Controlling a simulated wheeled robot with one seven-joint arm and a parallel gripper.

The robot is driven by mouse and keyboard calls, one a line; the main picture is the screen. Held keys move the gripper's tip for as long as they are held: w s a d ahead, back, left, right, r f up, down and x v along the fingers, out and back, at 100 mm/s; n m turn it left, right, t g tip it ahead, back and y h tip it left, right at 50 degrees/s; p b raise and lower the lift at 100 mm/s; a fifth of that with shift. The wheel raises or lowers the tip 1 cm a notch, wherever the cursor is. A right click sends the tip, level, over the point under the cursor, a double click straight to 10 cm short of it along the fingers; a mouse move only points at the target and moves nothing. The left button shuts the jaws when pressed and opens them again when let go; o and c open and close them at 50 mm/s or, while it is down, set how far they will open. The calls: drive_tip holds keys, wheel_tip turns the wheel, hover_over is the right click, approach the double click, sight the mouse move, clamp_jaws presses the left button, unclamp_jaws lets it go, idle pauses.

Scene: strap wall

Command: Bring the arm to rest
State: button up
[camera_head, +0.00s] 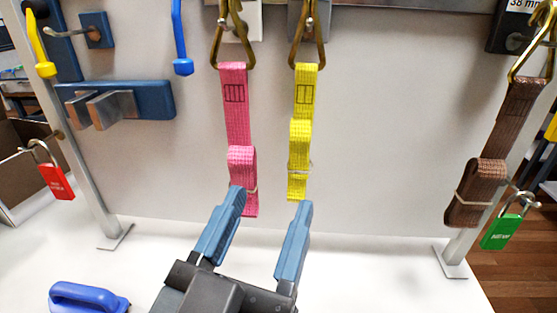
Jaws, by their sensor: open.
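My gripper (268,212) is in the lower middle of the head view, with its two blue-grey fingers spread apart and nothing between them. Its left fingertip overlaps the lower end of the pink strap (236,110) in the picture. Its right fingertip is just below the end of the yellow strap (302,110). I cannot tell whether either finger touches a strap. Both straps hang from brass hooks, folded up at their lower ends.
A brown strap (497,140) and a green padlock (503,228) hang at the right, a red padlock (52,175) at the left. A blue bracket (135,100) juts from the pale panel (390,130). A blue-handled object (88,298) sits on the white surface at lower left.

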drive_tip(key=s+d+f+n+g+y, duration=0.2)
drive_tip(key=d+f+n+g+y, duration=0.15)
drive_tip(key=d+f, duration=0.55)
drive_tip(key=s+d+f+n+g+y, duration=0.15)
drive_tip(key=d+f+n+y, duration=0.3)
drive_tip(key=f, duration=0.75)
drive_tip(key=s+d+m, duration=0.1)
drive_tip(key=s+d, duration=0.2)
drive_tip(key=s, duration=0.4)
drive_tip(key=s+d+r+m+h, duration=0.1)
drive_tip(key=s+d+m, duration=0.1)
drive_tip(key=s+d, duration=0.2)
drive_tip(key=s+d+m+g+h, duration=0.1)
drive_tip(key=s+d, duration=0.3)
drive_tip(key=s, duration=0.6)
drive_tip(key=shift+s+r+m, duration=0.2)
drive_tip(key=shift+m, duration=0.4)
